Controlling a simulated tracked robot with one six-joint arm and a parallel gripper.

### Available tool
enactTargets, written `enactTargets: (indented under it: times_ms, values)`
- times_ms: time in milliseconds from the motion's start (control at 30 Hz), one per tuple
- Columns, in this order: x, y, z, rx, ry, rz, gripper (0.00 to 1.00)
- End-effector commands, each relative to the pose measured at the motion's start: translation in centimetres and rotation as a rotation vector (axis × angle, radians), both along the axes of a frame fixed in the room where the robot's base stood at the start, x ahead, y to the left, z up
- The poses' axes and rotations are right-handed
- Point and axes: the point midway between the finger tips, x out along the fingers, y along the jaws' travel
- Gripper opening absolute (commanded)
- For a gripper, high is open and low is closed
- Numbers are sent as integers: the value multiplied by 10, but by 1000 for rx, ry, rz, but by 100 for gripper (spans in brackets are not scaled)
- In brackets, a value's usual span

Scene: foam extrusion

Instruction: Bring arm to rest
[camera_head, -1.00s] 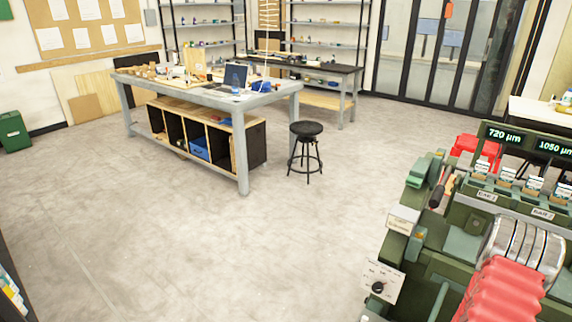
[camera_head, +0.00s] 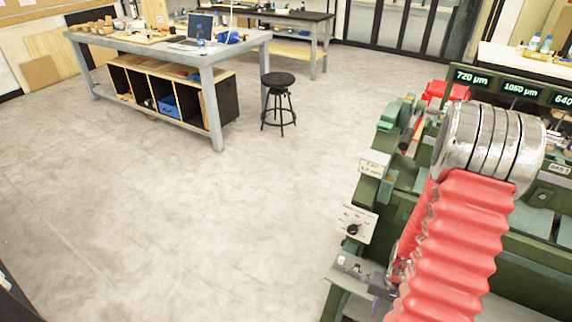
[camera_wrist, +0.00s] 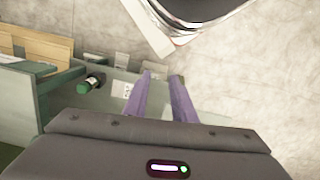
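My gripper (camera_wrist: 162,76) shows in the wrist view as two purple fingers with a gap between them. Nothing is held between the fingers, and pale floor and a green surface show beyond them. In the head view my arm, with a red ribbed sleeve and metal rings, stretches down the right side in front of a green machine (camera_head: 390,215). A small purple part shows low beside the sleeve, but the finger state cannot be read there.
The machine carries a dial plate (camera_head: 354,223) and lit displays (camera_head: 472,77). A black stool (camera_head: 278,80) stands by a grey workbench (camera_head: 216,56) with a laptop (camera_head: 193,30). The floor (camera_head: 200,220) at centre and left is clear. A dark curved body overhangs the wrist view's top.

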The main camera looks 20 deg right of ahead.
Motion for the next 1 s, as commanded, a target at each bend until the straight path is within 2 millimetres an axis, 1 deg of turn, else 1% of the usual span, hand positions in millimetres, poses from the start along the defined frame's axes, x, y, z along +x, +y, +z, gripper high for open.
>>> enactTargets:
  times_ms: [33, 400, 767, 1000]
  values:
    - [4, 3, 12, -2, -2, 14, 24]
    - [24, 30, 83, -6, -5, 105, 24]
    - [37, 63, 148, -26, -31, 199, 24]
    - [41, 87, 188, -43, -58, 264, 24]
